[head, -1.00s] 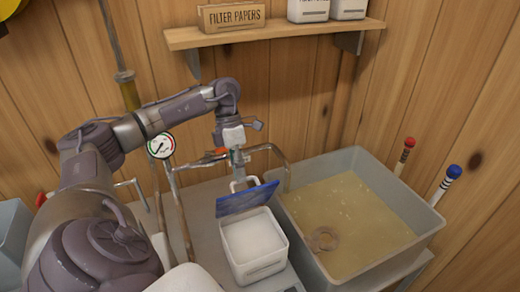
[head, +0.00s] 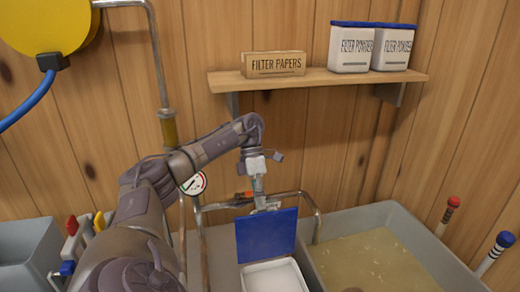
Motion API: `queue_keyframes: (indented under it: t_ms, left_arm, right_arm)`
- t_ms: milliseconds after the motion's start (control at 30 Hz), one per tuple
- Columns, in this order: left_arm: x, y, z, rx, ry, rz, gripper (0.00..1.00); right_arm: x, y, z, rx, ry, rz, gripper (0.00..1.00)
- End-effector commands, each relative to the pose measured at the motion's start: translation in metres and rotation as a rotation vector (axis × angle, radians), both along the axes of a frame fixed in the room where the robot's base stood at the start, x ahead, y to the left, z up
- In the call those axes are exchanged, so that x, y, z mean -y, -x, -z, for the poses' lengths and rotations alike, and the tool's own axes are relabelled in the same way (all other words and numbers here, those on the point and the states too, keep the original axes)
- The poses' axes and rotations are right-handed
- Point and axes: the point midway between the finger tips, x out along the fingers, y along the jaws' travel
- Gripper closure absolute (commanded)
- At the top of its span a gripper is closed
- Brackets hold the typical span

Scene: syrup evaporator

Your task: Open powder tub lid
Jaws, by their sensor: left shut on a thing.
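The powder tub (head: 272,277) is a white square tub of white powder, at the bottom middle of the head view; its front is cut off by the frame edge. Its blue lid (head: 266,237) stands about upright at the tub's back edge, so the tub is open at the top. My left gripper (head: 266,205) is at the lid's top edge, pointing down, and is shut on the lid. The fingertips are small and partly hidden at the lid. My right gripper is not in view.
A grey basin (head: 440,262) of yellowish liquid stands right of the tub. Metal pipes and a gauge (head: 194,184) are behind my left arm. A wall shelf (head: 320,80) holds a filter papers box (head: 275,64) and two white filter powder tubs (head: 351,48) with blue lids.

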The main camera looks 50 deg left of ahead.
Motion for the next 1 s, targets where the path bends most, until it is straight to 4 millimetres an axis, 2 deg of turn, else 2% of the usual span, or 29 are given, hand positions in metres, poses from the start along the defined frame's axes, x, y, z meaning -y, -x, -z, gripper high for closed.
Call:
queue_keyframes:
  t_ms: [33,200,233,400,767,1000]
  left_arm:
    - [0.005,0.004,0.021,-0.038,-0.006,0.014,1.00]
    - [0.005,0.004,0.021,-0.037,-0.006,0.015,1.00]
    - [0.005,0.004,0.021,-0.037,-0.006,0.015,0.90]
    - [0.005,0.004,0.019,-0.035,-0.006,0.013,0.63]
    - [0.002,0.003,0.011,-0.030,-0.004,0.012,0.63]
    - [-0.013,-0.005,-0.015,-0.029,-0.005,0.012,0.63]
  right_arm:
    - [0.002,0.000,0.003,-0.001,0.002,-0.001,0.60]
    - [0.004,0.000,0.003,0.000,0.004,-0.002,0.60]
    - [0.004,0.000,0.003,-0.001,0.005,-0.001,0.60]
    - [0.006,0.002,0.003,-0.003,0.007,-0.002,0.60]
    - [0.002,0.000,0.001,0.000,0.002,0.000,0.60]
    - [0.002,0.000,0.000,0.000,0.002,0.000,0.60]
